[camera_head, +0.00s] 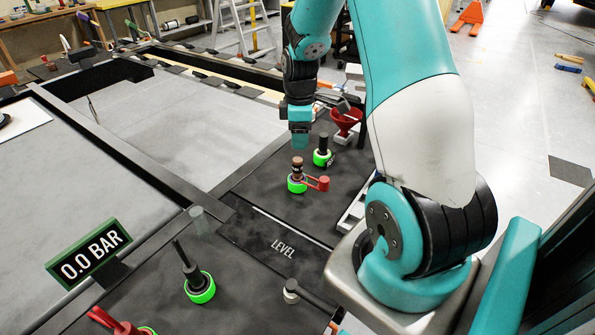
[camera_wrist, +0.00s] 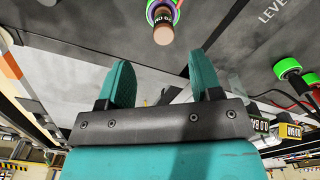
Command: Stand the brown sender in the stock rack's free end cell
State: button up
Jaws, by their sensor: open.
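The brown sender (camera_head: 297,163) appears to be the brown-topped cylinder standing upright in a green-ringed port on the dark panel, beside a red lever. In the wrist view a brown-ended cylinder (camera_wrist: 163,32) in a green ring shows beyond the fingers. My gripper (camera_head: 300,143) hangs just above and behind it in the head view. In the wrist view the two teal fingers (camera_wrist: 163,75) are apart with nothing between them. A pale rack-like edge (camera_head: 352,215) shows right of the panel, mostly hidden by my arm; I cannot make out its cells.
Another green-ringed port with a dark fitting (camera_head: 323,150) and a red funnel (camera_head: 346,121) stand close to my gripper. A gauge sign reading 0.0 BAR (camera_head: 89,255) and another green-ringed fitting (camera_head: 200,287) are nearer. The LEVEL plate (camera_head: 283,248) is bare.

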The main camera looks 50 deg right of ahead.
aim_at(298, 159)
notch_tip(298, 159, down, 4)
jog(key=shift+r, duration=0.25)
jog(key=shift+a+f+p, duration=0.15)
jog(key=shift+f+p, duration=0.2)
jog(key=shift+f, duration=1)
jog(key=shift+a+f+p, duration=0.15)
jog(key=shift+f+p, duration=0.2)
jog(key=shift+f, duration=1)
jog(key=c, duration=1)
jog(key=shift+r, duration=0.1)
